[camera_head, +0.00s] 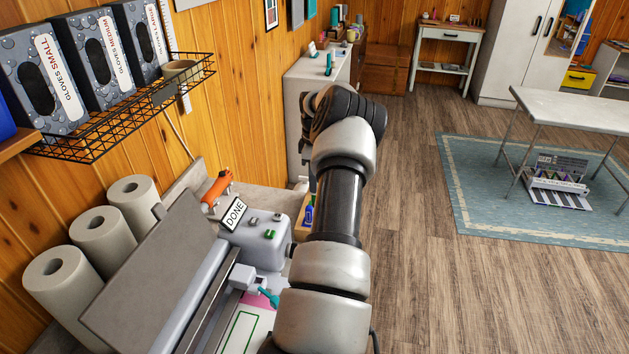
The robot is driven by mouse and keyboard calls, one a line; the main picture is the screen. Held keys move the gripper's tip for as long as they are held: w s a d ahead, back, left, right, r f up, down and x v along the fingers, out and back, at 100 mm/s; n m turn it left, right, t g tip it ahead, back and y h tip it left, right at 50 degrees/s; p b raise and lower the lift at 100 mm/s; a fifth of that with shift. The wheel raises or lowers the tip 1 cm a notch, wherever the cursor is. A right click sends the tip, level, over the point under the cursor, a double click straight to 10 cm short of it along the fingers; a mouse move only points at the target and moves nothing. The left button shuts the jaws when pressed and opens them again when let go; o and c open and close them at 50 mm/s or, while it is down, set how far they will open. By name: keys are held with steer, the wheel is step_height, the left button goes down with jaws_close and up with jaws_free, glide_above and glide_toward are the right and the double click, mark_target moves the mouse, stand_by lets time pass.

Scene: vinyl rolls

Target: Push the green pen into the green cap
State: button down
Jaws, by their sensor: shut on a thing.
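My arm rises from the bottom centre and bends over at a dark wrist. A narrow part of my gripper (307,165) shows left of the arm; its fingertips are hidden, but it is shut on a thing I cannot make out. I cannot pick out the green pen for certain. A small green piece (270,234) sits on the grey machine (258,248); I cannot tell whether it is a cap or a button. A wooden holder (299,222) with a blue thing (308,215) in it is partly hidden behind my arm. The green cap is not clearly visible.
A DONE sign (234,214) and an orange-handled tool (216,187) are by the machine. Paper rolls (101,232) stand at the left under a wire shelf (130,112) of glove boxes. A white cabinet (302,88) is behind my wrist. Open floor (420,270) lies right.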

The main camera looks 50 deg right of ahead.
steer(key=shift+s+f+b, duration=0.1)
steer(key=shift+f+b, duration=1.75)
steer(key=shift+f, duration=1)
stand_by(2.5)
steer(key=c, duration=1.1)
jaws_free()
steer(key=shift+r, duration=0.1)
steer(key=shift+r+p, duration=1.85)
steer(key=shift+r, duration=1.6)
